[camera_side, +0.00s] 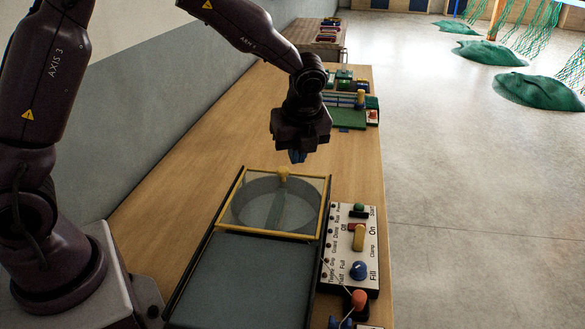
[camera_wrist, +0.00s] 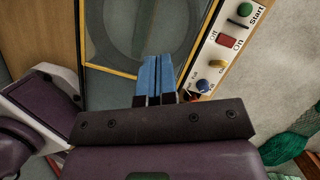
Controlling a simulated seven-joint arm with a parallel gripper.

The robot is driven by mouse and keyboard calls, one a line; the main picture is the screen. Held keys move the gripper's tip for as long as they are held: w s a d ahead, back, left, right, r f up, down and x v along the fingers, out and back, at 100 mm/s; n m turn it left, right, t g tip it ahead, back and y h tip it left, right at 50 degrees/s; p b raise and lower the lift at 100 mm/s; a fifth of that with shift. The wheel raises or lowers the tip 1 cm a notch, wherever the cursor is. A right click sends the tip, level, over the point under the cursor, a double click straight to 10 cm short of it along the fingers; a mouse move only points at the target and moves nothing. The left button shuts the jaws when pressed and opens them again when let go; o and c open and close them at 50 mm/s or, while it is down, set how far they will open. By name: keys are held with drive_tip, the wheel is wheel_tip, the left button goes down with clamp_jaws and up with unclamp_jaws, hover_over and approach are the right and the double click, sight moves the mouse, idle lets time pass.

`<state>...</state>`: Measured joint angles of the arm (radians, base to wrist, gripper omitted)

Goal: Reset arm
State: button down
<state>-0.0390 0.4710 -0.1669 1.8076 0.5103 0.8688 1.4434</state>
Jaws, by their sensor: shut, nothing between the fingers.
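My gripper (camera_side: 297,156) hangs in the air above the far end of a framed box on the wooden table, pointing down. In the wrist view its two blue fingers (camera_wrist: 159,77) lie side by side, shut with nothing between them. The box has a yellow-framed clear cover (camera_side: 232,203) with a yellow knob (camera_side: 283,173). A round grey ring and something green show dimly beneath the cover. The cover lies flat in its dark frame, and my gripper is apart from it.
A white control panel (camera_side: 340,274) with a green start button (camera_side: 359,208), a yellow clamp lever (camera_side: 358,237) and a blue fill knob (camera_side: 358,270) stands right of the box. More equipment (camera_side: 347,117) stands farther back. Green net heaps (camera_side: 538,91) lie on the floor. Bare table (camera_side: 180,165) shows at left.

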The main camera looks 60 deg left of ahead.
drive_tip(key=s+r+n+t+h, duration=0.1)
drive_tip(key=s+r+n+t, duration=0.1)
drive_tip(key=s+r+n, duration=0.5)
drive_tip(key=s+d+r+n+t+h, duration=0.1)
drive_tip(key=s+r+n, duration=0.6)
drive_tip(key=s+n, duration=0.7)
drive_tip(key=shift+s+n+t+h, duration=0.3)
drive_tip(key=shift+s+t+h, duration=0.4)
